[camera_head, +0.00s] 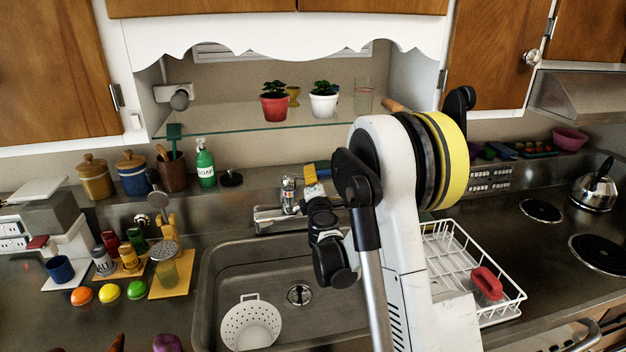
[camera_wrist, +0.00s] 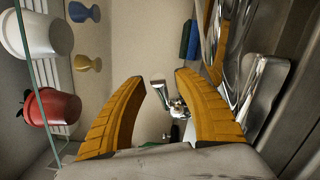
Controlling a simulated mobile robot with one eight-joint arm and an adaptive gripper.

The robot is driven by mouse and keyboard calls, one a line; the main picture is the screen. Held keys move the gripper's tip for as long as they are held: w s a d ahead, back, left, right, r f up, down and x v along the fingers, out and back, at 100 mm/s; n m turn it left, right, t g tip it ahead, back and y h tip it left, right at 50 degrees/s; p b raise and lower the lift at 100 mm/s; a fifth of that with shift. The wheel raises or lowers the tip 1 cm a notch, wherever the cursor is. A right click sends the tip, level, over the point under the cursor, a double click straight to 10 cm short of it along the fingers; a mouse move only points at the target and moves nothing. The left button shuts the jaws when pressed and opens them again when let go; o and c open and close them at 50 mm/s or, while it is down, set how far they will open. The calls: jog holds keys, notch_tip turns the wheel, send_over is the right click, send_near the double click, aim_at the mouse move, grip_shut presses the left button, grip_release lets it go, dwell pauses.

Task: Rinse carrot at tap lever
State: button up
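My gripper (camera_head: 311,174) has yellow fingers and is near the back wall, just right of the tap. In the wrist view my gripper (camera_wrist: 160,77) is open, with nothing between its fingers. The chrome tap (camera_head: 289,193) stands behind the sink, its upright body and lever partly close to my fingers. Shiny chrome of the tap (camera_wrist: 250,60) shows beside the right finger in the wrist view; contact cannot be told. The sink (camera_head: 222,283) is below. I cannot make out a carrot in either view.
A white colander (camera_head: 251,326) sits in the sink. A white dish rack (camera_head: 452,252) stands right of it. A green soap bottle (camera_head: 205,166) stands on the back ledge. A glass shelf (camera_head: 225,126) holds a red pot (camera_head: 274,108) and a white pot (camera_head: 323,106).

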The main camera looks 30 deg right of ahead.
grip_shut()
jog(key=shift+r, duration=0.15)
jog(key=shift+w+a+r+n+g+p, duration=0.1)
jog(key=shift+r+n+g+p, duration=0.2)
jog(key=shift+p, duration=0.15)
grip_release()
